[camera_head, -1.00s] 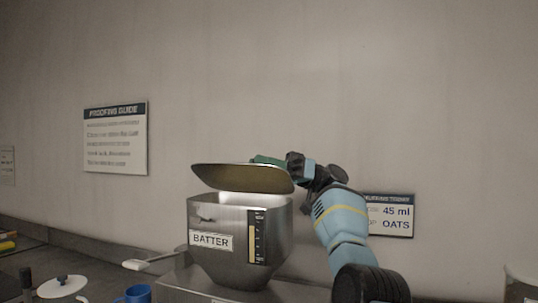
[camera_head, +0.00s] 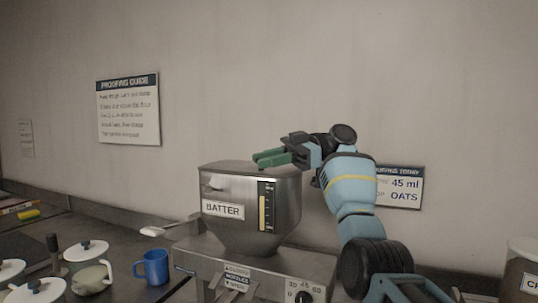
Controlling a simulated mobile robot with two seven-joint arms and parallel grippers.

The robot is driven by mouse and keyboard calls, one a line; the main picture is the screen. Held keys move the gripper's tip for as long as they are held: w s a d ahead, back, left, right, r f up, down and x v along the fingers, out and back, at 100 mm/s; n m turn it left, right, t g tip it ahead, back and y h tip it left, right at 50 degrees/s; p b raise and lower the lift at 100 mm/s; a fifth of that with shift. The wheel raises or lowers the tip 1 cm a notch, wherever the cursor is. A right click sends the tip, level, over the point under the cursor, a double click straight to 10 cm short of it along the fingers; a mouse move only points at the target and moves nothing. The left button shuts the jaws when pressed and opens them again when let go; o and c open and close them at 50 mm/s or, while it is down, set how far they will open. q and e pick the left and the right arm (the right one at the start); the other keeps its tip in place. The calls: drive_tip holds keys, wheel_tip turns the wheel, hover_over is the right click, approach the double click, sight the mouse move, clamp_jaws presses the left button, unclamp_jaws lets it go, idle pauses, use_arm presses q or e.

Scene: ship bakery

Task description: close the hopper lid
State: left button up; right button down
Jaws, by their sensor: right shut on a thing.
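The metal hopper (camera_head: 228,187) labelled BATTER stands in the middle of the camera_head view on a steel machine. Its lid (camera_head: 227,168) lies down flat across the top and shows only as a thin edge. My left gripper is not in view.
A blue mug (camera_head: 152,267) and several white lidded pots stand on the counter at left. A pale-ended handle (camera_head: 165,230) sticks out left of the hopper. The machine's front has a dial (camera_head: 304,297). A wall (camera_head: 250,70) stands close behind.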

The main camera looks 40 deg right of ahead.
sight(295, 168)
drive_tip(key=shift+f, duration=0.1)
idle(0.3)
drive_tip(key=c, duration=1.2)
unclamp_jaws()
drive_tip(key=shift+c, duration=0.2)
drive_tip(key=v, duration=0.6)
drive_tip(key=shift+s+d+r, duration=0.2)
drive_tip(key=shift+d+r, duration=0.1)
drive_tip(key=shift+s+d+p, duration=0.15)
drive_tip(key=shift+d+p, duration=0.2)
drive_tip(key=shift+d, duration=0.2)
drive_tip(key=shift+f, duration=0.1)
